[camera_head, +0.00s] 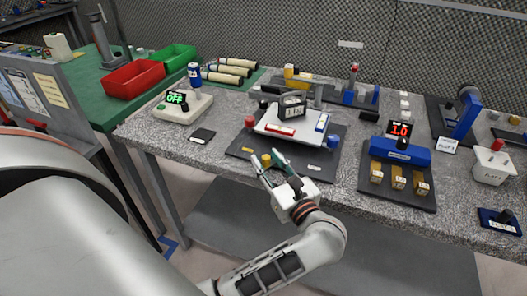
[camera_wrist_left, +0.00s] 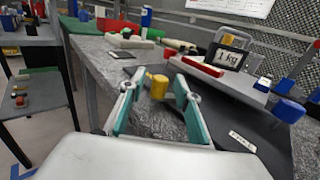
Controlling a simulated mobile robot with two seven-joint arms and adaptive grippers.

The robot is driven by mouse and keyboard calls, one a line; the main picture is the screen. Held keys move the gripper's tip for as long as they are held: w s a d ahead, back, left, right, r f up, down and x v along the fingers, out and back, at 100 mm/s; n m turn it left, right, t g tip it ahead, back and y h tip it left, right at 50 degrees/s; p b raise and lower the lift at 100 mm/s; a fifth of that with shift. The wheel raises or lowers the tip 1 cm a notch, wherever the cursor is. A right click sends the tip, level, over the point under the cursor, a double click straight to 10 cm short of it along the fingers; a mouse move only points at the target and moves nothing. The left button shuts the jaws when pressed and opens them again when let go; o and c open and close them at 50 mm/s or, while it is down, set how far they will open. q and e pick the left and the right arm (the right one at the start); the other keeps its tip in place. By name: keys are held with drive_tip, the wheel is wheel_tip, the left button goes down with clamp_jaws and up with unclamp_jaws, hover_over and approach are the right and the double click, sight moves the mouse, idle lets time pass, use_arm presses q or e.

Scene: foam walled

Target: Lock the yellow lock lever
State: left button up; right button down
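The yellow lock lever, seen as a short yellow knob (camera_head: 267,158), is at the front left of the dark mat that carries a white scale-like device (camera_head: 290,120). In the left wrist view the yellow knob (camera_wrist_left: 158,84) appears between the two green-padded fingers, with a gap on each side. My left gripper (camera_head: 266,163) is open, its fingers reaching toward the knob from the front. The left gripper also shows in its wrist view (camera_wrist_left: 157,92). I cannot tell how deep the knob sits between the fingers. My right gripper is not in view.
A red knob (camera_head: 250,121) and a blue knob (camera_head: 332,142) flank the device. A "1 kg" block (camera_head: 292,106) stands on it. A blue fixture (camera_head: 400,150) with brown blocks is to the right. An "OFF" display box (camera_head: 183,106) stands at the left.

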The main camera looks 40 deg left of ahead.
use_arm(q)
drive_tip(key=shift+w+a, duration=0.25)
drive_tip(key=shift+a, duration=0.2)
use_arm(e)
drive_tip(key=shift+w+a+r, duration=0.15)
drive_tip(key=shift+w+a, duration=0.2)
use_arm(q)
clamp_jaws()
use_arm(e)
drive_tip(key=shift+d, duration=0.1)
